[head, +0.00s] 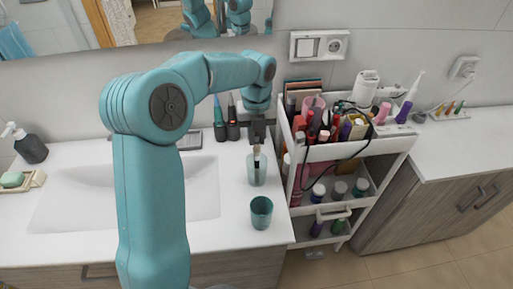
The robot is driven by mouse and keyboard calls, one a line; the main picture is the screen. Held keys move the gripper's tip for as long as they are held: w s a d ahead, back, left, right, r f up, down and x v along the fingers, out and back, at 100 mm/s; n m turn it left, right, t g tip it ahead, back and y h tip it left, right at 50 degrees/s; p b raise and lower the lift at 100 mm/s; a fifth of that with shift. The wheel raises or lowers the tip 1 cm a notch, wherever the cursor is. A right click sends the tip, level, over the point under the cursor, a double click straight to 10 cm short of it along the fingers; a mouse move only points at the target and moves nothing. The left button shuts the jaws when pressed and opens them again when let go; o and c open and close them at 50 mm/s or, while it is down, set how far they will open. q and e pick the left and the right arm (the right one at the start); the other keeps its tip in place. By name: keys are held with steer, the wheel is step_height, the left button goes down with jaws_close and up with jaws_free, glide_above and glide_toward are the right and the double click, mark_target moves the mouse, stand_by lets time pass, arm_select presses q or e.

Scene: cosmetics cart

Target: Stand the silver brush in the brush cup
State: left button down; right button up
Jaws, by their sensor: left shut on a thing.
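My left gripper (257,133) is above the white counter, pointing down beside the cart. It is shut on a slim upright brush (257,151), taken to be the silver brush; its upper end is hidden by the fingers. The brush's lower part overlaps a pale grey-blue cup (257,176) standing on the counter right of the sink. I cannot tell whether its lower end is inside this cup or in front of it. A darker teal cup (261,213) stands nearer the counter's front edge and looks empty. Which of them is the brush cup is not clear. My right gripper is not in view.
A white cart (400,142) full of cosmetics, with a dark cable hanging over it, stands right of the counter. A sink (85,205) lies to the left. Dark upright items (233,127) stand behind the cups. A soap dispenser (32,148) is far left.

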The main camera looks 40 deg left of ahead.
arm_select(q)
steer(key=shift+f, duration=2.55)
steer(key=shift+f, duration=0.15)
steer(key=c, duration=1)
jaws_free()
steer(key=shift+c, duration=0.2)
step_height(320, 180, up, 12)
steer(key=shift+w+r, duration=0.1)
steer(key=shift+r, duration=0.1)
